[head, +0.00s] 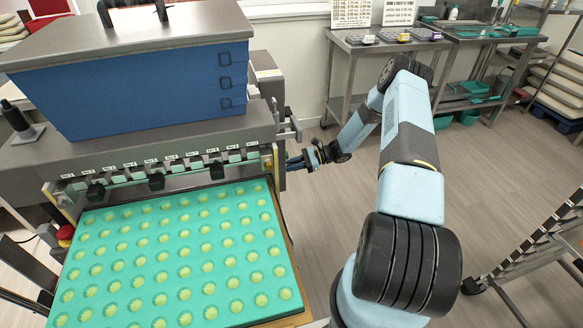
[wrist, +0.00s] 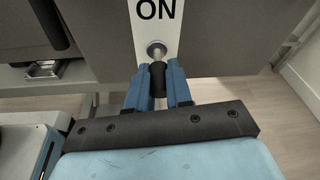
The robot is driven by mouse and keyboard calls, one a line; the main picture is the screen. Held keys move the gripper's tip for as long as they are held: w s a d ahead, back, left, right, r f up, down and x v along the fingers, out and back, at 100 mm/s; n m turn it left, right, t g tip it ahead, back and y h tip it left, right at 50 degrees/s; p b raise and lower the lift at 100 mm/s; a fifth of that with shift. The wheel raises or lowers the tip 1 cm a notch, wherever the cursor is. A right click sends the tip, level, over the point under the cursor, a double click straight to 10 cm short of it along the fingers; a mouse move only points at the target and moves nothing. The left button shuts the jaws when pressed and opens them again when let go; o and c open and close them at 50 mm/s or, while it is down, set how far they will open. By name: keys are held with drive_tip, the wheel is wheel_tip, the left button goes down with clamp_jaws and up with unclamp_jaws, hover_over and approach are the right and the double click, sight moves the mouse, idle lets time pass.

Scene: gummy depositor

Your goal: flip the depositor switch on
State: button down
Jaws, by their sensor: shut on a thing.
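The depositor (head: 130,85) stands at the left in the head view, with a blue hopper on top. In the wrist view its switch (wrist: 157,54) is a short metal lever with a black grip, set in a white plate (wrist: 140,30) marked ON above the lever. My gripper (wrist: 158,85) has its two blue fingers on either side of the black grip and is shut on it. The lower part of the grip is between the fingers. In the head view my gripper (head: 297,161) is at the depositor's right side, and the switch cannot be made out there.
A green mould tray (head: 262,208) with yellow-green cavities lies under the nozzles. A red button (head: 65,232) is at the depositor's left front. A steel table (head: 345,45) stands at the back, and a rack (head: 540,240) at the right.

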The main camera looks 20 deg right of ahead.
drive_tip(key=r+h, duration=0.1)
drive_tip(key=h, duration=0.3)
drive_tip(key=shift+a+r, duration=0.1)
drive_tip(key=shift+r, duration=0.3)
drive_tip(key=shift+a+r+n+h, duration=0.15)
drive_tip(key=shift+r+h, duration=0.1)
drive_tip(key=shift+h, duration=0.55)
drive_tip(key=shift+a+r+n+h, duration=0.1)
drive_tip(key=shift+r+n+h, duration=0.1)
drive_tip(key=shift+h, duration=0.6)
drive_tip(key=c, duration=1)
unclamp_jaws()
drive_tip(key=shift+c, duration=0.2)
drive_tip(key=shift+d, duration=0.1)
drive_tip(key=v, duration=1.3)
drive_tip(key=shift+w+r, duration=0.2)
drive_tip(key=shift+r, duration=0.2)
